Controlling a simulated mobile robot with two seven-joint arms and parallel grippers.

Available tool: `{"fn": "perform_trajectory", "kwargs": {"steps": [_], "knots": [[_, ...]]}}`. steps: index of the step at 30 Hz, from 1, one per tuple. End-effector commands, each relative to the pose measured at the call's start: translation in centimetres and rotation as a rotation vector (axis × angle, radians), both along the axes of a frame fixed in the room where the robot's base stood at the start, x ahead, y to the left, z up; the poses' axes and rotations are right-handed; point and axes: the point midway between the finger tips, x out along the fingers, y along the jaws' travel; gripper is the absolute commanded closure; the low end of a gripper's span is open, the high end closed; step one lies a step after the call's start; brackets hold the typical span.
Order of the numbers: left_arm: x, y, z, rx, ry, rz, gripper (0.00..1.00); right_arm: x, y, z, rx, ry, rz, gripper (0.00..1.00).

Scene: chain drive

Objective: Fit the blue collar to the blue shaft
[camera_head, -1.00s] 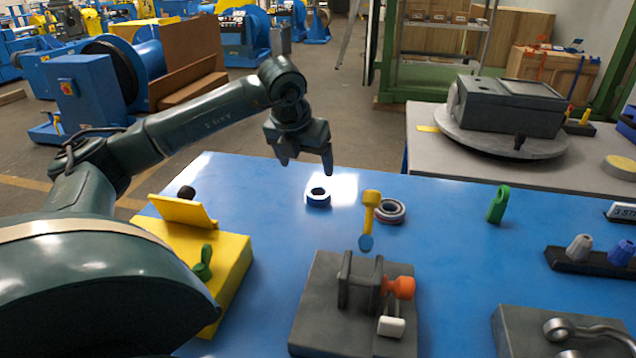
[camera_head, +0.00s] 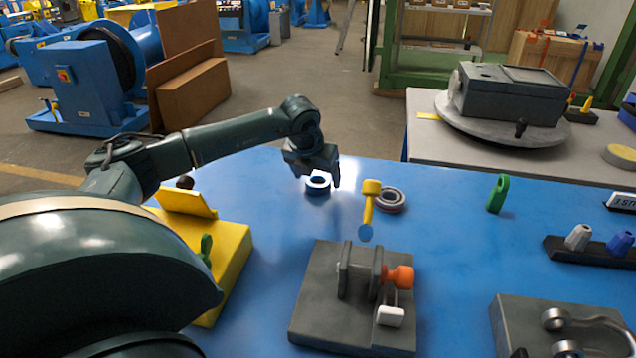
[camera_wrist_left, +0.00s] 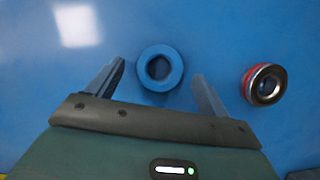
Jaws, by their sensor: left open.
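The blue collar (camera_head: 318,190) lies flat on the blue table, a ring with an open hole. It also shows in the left wrist view (camera_wrist_left: 176,72). My left gripper (camera_head: 317,179) is open above it, with the collar between its spread fingers in the wrist view (camera_wrist_left: 159,70). I see no contact between fingers and collar. I cannot make out a clear blue shaft; a yellow piece with a blue round end (camera_head: 365,232) shows behind the grey fixture (camera_head: 318,305), which has two uprights and an orange knob. My right gripper is not in view.
A red and silver ring (camera_head: 390,207) lies right of the collar; it also shows in the wrist view (camera_wrist_left: 247,86). A yellow stand (camera_head: 228,265) is at left, a green clip (camera_head: 497,194) at right.

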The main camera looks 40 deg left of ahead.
Motion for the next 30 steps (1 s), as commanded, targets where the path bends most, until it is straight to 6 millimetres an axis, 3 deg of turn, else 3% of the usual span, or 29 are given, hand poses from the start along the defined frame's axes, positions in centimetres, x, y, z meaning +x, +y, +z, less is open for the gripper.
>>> {"fn": "perform_trajectory", "kwargs": {"steps": [4, 11, 30], "knots": [[0.45, 0.14, -1.37, 0.000, 0.002, -0.001, 0.21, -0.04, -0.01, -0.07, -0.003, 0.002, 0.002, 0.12], [0.51, 0.19, -1.52, 0.000, 0.000, -0.001, 0.21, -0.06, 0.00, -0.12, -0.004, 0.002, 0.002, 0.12], [0.48, 0.20, -1.49, 0.001, 0.001, 0.000, 0.72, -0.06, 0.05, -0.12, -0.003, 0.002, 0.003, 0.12]]}}
